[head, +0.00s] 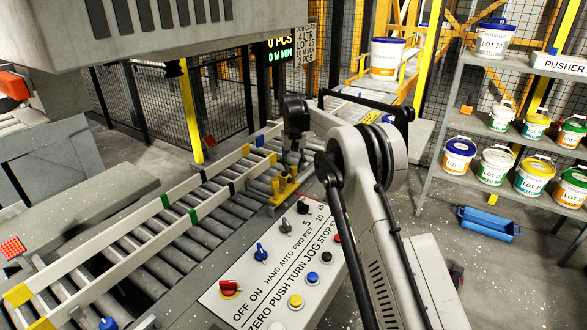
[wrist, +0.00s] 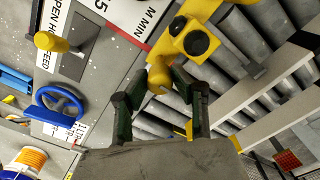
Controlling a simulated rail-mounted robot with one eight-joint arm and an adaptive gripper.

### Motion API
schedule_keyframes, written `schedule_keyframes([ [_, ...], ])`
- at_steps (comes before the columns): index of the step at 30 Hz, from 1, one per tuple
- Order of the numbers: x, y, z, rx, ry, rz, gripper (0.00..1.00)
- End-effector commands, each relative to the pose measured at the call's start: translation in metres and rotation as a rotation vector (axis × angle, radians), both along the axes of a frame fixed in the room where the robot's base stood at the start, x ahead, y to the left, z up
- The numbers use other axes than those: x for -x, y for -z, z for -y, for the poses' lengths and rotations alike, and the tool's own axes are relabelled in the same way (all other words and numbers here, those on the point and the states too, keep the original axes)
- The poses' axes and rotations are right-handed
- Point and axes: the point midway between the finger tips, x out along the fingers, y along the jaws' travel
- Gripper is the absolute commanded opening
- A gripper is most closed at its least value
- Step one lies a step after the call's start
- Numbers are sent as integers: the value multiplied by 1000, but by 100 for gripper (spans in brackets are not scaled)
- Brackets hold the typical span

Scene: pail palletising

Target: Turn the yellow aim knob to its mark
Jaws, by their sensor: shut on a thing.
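The yellow aim knob (wrist: 158,82) sits between the two dark fingers of my gripper (wrist: 160,88) in the wrist view, and the fingers are shut on it. The knob is joined to a yellow bracket (wrist: 190,38) with round black parts, beside the conveyor rollers. In the head view my gripper (head: 287,166) points down at the yellow fixture (head: 281,190) at the conveyor's near side. The knob itself is mostly hidden there by the gripper and fixture. I cannot make out the knob's mark in either view.
The roller conveyor (head: 180,242) with pale guide rails runs beside the fixture. A control panel (head: 262,300) with knobs and buttons lies in front. The wrist view shows a yellow-ended lever (wrist: 58,42) and blue handwheel (wrist: 58,108). Shelves (head: 448,150) with several pails stand right.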

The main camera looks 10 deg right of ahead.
Motion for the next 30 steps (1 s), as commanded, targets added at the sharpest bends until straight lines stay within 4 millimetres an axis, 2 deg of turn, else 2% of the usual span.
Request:
schedule_keyframes([
  [6,0,-1,0,0,-1,0,0],
  [7,0,0,0,0,-1,0,25],
  [9,0,0,0,0,-1,0,31],
  [16,0,-1,0,0,-2,0,31],
  [20,0,-8,0,0,-2,0,31],
  [23,0,-21,0,0,-2,0,31],
  [30,0,-68,0,0,-2,0,31],
])
